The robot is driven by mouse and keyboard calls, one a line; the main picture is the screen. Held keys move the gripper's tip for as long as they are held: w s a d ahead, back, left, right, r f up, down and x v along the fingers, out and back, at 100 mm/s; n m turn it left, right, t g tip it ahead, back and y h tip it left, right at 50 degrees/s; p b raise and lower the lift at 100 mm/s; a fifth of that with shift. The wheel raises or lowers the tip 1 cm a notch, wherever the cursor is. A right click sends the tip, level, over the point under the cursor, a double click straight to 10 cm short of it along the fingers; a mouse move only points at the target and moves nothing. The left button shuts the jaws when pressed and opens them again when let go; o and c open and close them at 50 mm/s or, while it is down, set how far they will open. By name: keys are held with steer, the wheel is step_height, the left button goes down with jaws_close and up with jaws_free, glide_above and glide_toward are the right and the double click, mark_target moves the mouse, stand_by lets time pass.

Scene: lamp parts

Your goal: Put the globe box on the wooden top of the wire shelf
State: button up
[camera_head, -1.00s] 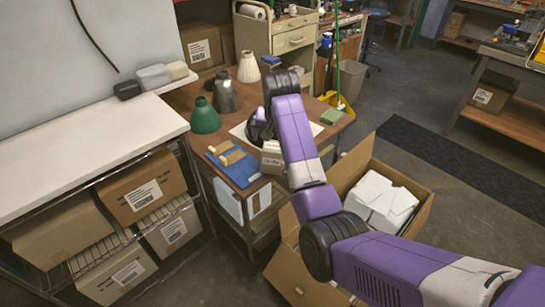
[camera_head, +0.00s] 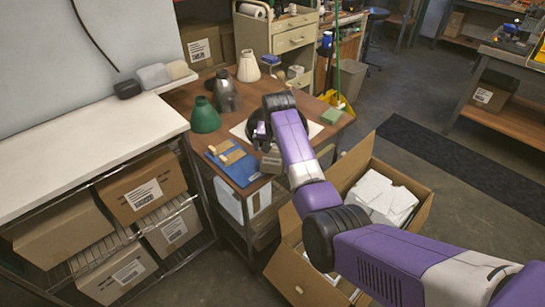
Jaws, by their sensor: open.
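A small pale box (camera_head: 271,161), likely the globe box, sits at the front edge of the brown wooden top (camera_head: 318,140) of the wire shelf, right of a blue folder. It looks shaded, and its label cannot be read. My gripper (camera_head: 259,131) is open above a dark round thing and white sheet, just behind and above the box. My gripper appears apart from the box. The fingertips are small and partly hidden by my purple arm.
On the wooden top stand a green shade (camera_head: 205,116), a grey shade (camera_head: 226,98), a cream shade (camera_head: 248,67) and a blue folder (camera_head: 238,164). An open carton (camera_head: 412,212) with white boxes is on the floor at front right. A white counter (camera_head: 80,150) is at left.

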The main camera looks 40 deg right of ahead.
steer(key=shift+r, duration=0.1)
jaws_close()
